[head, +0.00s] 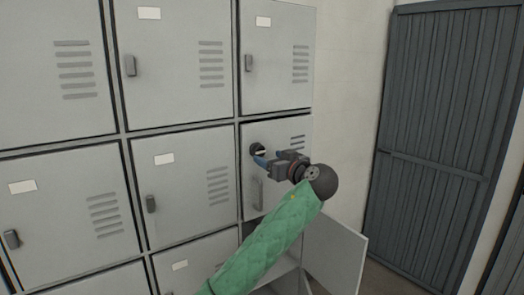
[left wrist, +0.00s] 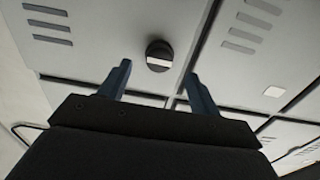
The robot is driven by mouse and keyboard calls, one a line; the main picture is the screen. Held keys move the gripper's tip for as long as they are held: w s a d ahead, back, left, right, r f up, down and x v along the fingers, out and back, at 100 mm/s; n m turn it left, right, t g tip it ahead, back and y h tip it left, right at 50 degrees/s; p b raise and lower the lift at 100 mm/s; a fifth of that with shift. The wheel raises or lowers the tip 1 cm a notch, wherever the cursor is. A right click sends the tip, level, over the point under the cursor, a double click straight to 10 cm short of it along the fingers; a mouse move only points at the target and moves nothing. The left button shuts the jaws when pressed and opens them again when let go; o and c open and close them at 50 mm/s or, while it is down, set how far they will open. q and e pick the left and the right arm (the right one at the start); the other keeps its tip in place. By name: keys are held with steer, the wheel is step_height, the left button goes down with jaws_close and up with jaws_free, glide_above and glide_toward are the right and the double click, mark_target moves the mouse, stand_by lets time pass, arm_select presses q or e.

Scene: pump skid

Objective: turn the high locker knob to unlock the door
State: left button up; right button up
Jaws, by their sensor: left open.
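The locker knob (head: 257,149) is a dark round knob with a pale bar, at the upper left of a grey locker door (head: 280,205) in the right column. In the left wrist view the knob (left wrist: 159,55) shows whole, just past the fingertips and roughly centred between them. My left gripper (head: 261,157) is open and empty in front of the knob, its blue fingers pointing at the door. Its two fingers also show apart in the left wrist view (left wrist: 157,70). In the head view the fingers partly cover the knob. My right gripper is in neither view.
A vertical bar handle (head: 258,194) is on the same door, below the knob. A lower locker door (head: 338,250) stands swung open at the bottom right. Other closed lockers (head: 175,60) fill the left. A dark slatted door (head: 435,130) stands at the right.

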mark_target(261, 153)
arm_select(q)
steer(key=p+x, duration=0.2)
steer(key=x, duration=0.2)
steer(key=shift+r, duration=0.1)
steer(key=shift+w+a+p, duration=0.4)
steer(key=shift+w+p, duration=0.1)
steer(key=shift+w, duration=0.1)
steer(key=shift+c, duration=0.4)
